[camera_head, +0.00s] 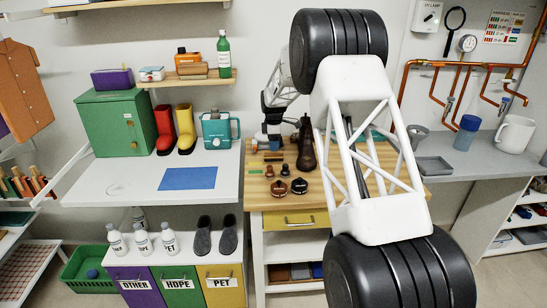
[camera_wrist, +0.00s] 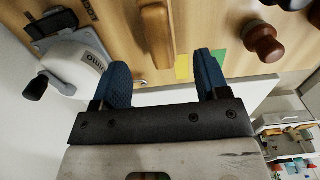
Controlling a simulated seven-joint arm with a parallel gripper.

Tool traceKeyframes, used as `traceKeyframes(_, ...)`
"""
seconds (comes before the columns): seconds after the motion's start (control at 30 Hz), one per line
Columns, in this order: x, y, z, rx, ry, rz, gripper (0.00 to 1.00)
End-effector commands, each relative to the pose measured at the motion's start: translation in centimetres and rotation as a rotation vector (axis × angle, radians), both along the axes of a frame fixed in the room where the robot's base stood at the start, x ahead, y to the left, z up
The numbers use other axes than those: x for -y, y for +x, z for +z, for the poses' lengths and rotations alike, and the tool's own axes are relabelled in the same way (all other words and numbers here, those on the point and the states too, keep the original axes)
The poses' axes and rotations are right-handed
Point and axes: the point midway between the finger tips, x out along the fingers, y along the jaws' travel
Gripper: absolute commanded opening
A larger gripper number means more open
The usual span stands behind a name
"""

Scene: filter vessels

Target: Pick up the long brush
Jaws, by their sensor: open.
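A long brown wooden piece (camera_wrist: 157,35), which looks like the long brush, lies on the wooden worktop in the wrist view. Its near end points toward the space between my fingers; its bristles cannot be made out and its far end is cut off by the frame. My gripper (camera_wrist: 165,72) is open and empty, with one blue finger to either side of the line of the piece and the piece beyond the tips. In the head view my gripper (camera_head: 268,144) is small, at the back of the worktop, close to a brown piece (camera_head: 273,157) that may be the same brush.
A grey cranked device (camera_wrist: 82,66) stands left of my gripper in the wrist view. A dark brown knobbed tool (camera_wrist: 263,42) stands at right. In the head view, round brown tools (camera_head: 299,187) and a tall dark item (camera_head: 306,150) share the worktop (camera_head: 310,203).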

Motion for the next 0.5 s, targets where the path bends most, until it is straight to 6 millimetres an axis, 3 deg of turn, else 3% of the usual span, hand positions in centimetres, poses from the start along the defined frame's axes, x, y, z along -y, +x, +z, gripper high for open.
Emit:
traceKeyframes(0.27,0.0,0.0,-0.5,-0.001,0.0,0.0,0.68)
traceKeyframes(0.5,0.0,-0.1,-3.0,-0.002,0.0,0.0,0.68)
